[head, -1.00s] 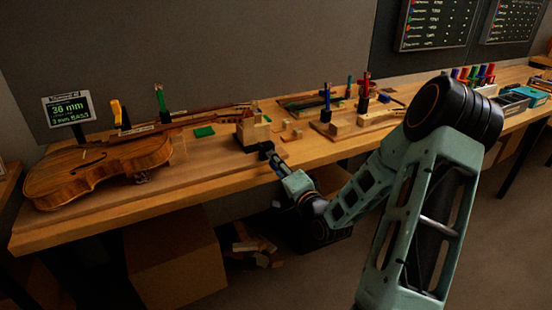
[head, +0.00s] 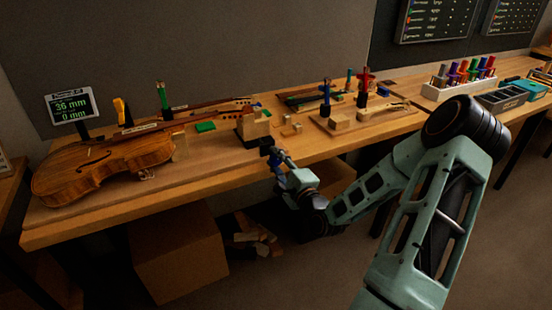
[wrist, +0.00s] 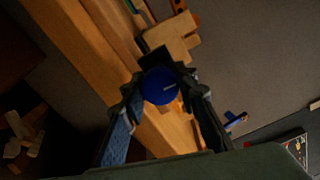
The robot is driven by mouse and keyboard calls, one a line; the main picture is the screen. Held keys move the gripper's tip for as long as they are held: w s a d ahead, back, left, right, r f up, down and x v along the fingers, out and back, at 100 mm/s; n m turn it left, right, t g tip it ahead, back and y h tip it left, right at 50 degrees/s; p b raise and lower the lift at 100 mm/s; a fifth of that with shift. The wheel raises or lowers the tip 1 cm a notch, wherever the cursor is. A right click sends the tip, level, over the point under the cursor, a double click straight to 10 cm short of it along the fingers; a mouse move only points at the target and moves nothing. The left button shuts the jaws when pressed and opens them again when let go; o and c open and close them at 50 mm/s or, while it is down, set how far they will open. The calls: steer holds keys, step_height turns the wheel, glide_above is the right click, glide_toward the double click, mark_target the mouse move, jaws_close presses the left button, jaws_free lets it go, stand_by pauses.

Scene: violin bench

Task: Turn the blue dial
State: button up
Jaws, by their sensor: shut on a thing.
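In the head view my gripper (head: 268,150) is at the bench's front edge, just before a wooden block fixture (head: 252,125). The dial is mostly hidden there by the fingers. A small display (head: 71,105) at the left reads 36 mm, with what looks like 0 mm below.
A violin (head: 105,165) lies on the left of the bench (head: 215,165). A green block (head: 205,127), a violin neck and small wooden pieces lie around the fixture. A rack of coloured tools (head: 462,85) and trays stand at the right. Cartons are under the bench.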

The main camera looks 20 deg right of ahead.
stand_by(0.3)
steer(key=o, duration=1.2)
steer(key=shift+s, duration=0.15)
steer(key=shift+s+d, duration=0.1)
steer(key=shift+s, duration=3.8)
steer(key=shift+w+f, duration=0.1)
